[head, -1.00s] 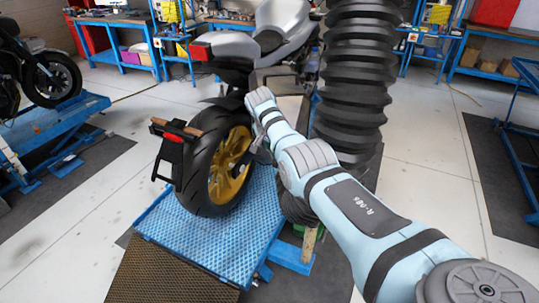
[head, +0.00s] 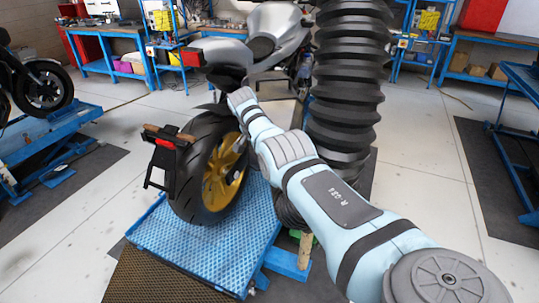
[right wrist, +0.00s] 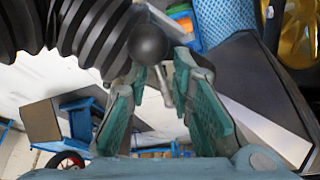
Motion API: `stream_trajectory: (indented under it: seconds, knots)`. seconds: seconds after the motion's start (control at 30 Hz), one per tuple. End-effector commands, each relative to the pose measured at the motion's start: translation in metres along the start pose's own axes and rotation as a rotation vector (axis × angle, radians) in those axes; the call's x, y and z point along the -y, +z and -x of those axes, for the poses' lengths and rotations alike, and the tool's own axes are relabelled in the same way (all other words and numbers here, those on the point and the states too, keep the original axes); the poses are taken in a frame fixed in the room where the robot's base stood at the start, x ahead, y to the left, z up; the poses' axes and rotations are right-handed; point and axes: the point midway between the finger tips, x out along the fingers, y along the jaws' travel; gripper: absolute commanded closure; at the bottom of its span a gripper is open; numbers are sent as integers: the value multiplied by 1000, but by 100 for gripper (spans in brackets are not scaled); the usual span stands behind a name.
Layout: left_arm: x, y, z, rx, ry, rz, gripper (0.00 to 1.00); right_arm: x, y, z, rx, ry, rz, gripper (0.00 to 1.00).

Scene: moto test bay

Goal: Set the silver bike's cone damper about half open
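The silver bike (head: 275,30) stands on a blue lift, its rear wheel (head: 212,165) towards me. My right arm reaches to the right of that wheel; its fingers are hidden in the head view. In the right wrist view my right gripper (right wrist: 160,68) has its two teal-padded fingers spread apart. A black ball knob (right wrist: 148,43) sits at the fingertips, with a thin grey rod below it between the fingers. I cannot tell whether a finger touches the knob. A dark grey panel with a silver edge (right wrist: 240,75) lies right of the fingers; the damper's angle is not clear. My left gripper is out of view.
A thick black corrugated hose (head: 348,85) hangs right of the bike, close to my right arm; it fills the upper left of the wrist view (right wrist: 90,35). The blue lift plate (head: 215,245) lies below the wheel. Open floor (head: 420,150) is on the right.

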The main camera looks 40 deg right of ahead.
Motion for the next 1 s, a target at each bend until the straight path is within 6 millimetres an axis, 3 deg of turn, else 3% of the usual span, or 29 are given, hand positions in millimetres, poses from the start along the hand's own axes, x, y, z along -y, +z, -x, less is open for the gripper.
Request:
stream_trajectory:
  seconds: [0.43,0.57,0.8,1.0]
  knots:
    - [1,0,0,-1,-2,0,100,-1,-2,6,-1,1,-4,68]
    - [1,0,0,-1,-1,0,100,1,-1,32,-2,-4,-2,68]
    - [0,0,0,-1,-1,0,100,2,1,98,1,-1,0,68]
    - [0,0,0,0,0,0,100,1,1,120,1,3,0,68]
